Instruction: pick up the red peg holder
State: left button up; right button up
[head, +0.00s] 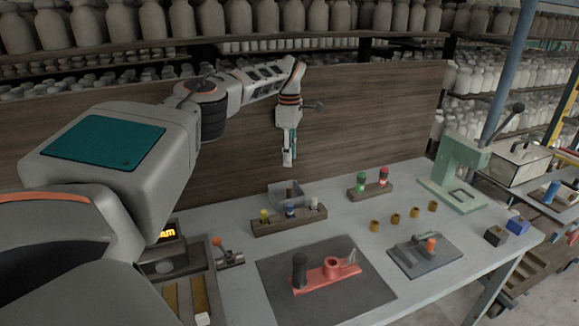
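The red peg holder (326,276) lies on a dark mat (365,290) at the front of the table. It is a flat red bar with a round ring near its right end and a small upright part beside the ring. A dark upright cylinder (300,270) stands at its left end. My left gripper (288,160) hangs pointing down in front of the wooden back board, well above and behind the holder, not touching it. Its fingers look narrow from this side, and their gap cannot be made out. My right gripper is not in view.
Behind the mat are a wooden rack with coloured pegs (289,220), a clear bin (284,187) and a block with green and red pegs (370,190). Several brass rings (395,218) lie rightward. A grey plate fixture (424,257) and a green press (456,180) stand right.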

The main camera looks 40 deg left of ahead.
aim_at(334, 269)
jog(key=k+l, duration=0.55)
jog(key=l, duration=0.15)
jog(key=k+l, duration=0.6)
jog(key=l, duration=0.15)
